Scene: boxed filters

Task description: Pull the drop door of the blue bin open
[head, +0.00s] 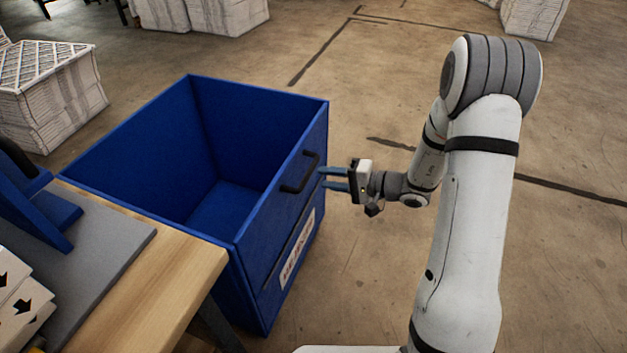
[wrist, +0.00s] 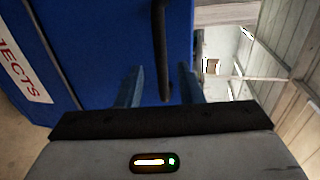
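The blue bin (head: 130,120) stands open-topped on the floor, and its inside looks empty. Its drop door (head: 285,215) is the upright panel on the right, flush with the bin's sides. A black bar handle (head: 300,172) sits on the door's upper part, above a white label strip (head: 297,250). My gripper (head: 323,179) is at the right of the door, pointing at it near the handle. In the wrist view my gripper (wrist: 160,85) has its two blue fingers apart, with the handle (wrist: 162,45) showing in line with the gap between them. I see no contact with the handle.
A wooden table (head: 165,270) with a grey mat (head: 105,265) and cartons stands against the bin's near left side. Stacked white filters (head: 50,95) are at the far left, with more at the back. The floor right of the door is clear apart from my arm.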

